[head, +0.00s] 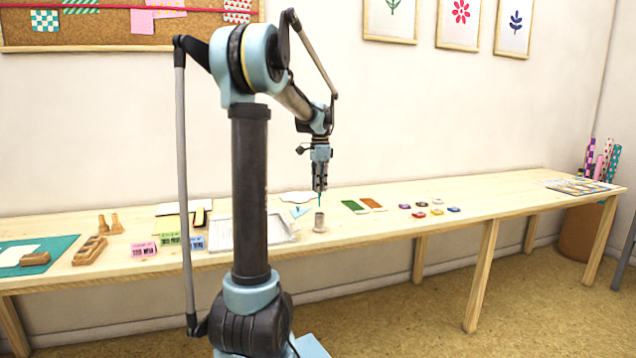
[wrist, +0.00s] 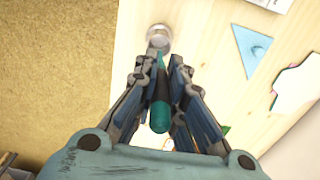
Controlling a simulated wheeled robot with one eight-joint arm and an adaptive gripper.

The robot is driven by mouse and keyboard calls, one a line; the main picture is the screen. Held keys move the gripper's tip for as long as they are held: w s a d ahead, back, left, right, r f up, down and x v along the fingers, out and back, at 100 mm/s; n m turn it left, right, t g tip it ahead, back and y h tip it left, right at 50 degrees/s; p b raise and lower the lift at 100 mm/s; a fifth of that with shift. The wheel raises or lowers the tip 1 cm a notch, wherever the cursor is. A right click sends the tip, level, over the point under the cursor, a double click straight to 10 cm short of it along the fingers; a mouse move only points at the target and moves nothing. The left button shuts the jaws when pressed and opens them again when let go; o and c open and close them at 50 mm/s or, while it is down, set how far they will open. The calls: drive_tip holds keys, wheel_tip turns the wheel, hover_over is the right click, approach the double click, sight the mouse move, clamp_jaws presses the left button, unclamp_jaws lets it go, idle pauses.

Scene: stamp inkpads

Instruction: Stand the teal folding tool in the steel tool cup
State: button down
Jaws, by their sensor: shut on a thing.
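The teal folding tool (wrist: 160,108) is held between the fingers of my gripper (wrist: 159,78), which is shut on it. In the head view my gripper (head: 320,188) points down and the tool's thin teal end (head: 320,200) hangs below the fingers. The steel tool cup (head: 319,223) stands upright on the table just below the tool. In the wrist view the cup (wrist: 159,36) shows just beyond the fingertips, and the tool's far end points toward it. The tool appears above the cup rather than in it.
A pale tray (head: 283,232) lies left of the cup. A blue triangle (wrist: 250,50) and white paper shapes lie close by. Green and brown pads (head: 354,206) and several small inkpads (head: 421,213) lie to the right. The cup is near the table's front edge.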

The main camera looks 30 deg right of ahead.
sight(319, 194)
drive_tip(key=shift+f, duration=3.35)
drive_tip(key=c, duration=1.6)
unclamp_jaws()
wheel_tip(319, 194, up, 12)
drive_tip(key=shift+w+f, duration=0.1)
drive_tip(key=shift+a, duration=0.1)
